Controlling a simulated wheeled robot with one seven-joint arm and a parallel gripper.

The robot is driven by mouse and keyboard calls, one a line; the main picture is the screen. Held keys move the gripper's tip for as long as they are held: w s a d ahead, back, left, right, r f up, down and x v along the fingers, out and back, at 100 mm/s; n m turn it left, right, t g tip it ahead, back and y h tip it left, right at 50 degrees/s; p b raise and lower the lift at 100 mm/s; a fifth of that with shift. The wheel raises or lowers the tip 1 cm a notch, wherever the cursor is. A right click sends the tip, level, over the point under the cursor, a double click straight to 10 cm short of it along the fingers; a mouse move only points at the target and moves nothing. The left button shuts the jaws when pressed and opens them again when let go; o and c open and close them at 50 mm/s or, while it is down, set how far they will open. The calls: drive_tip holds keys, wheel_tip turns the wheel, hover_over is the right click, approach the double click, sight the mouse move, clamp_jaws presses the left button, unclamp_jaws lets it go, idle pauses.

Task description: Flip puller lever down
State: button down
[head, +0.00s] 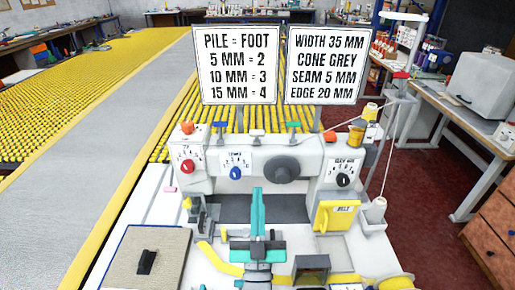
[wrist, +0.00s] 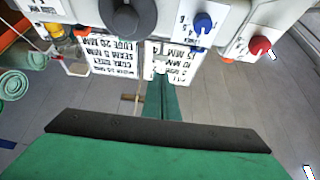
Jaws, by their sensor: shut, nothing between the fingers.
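The white sewing machine (head: 256,160) stands in the middle of the head view. I cannot tell which, if any, is the puller lever. My gripper (head: 257,192) is in front of the machine's lower middle, fingers pointing towards it. Its green fingers (wrist: 161,75) are together with nothing between them in the wrist view. They do not visibly touch a lever. My gripper and arm hide part of the machine bed.
Two sign boards (head: 238,65) (head: 325,65) stand behind the machine. A yellow cover (head: 336,216) is at its right and a thread cone (head: 376,210) beside it. A board with a black handle (head: 147,262) is at left.

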sight(256, 135)
drive_tip(key=shift+w+r, duration=0.15)
drive_tip(key=shift+r, duration=0.1)
drive_tip(key=x, duration=1.4)
drive_tip(key=shift+a, duration=0.15)
idle(0.4)
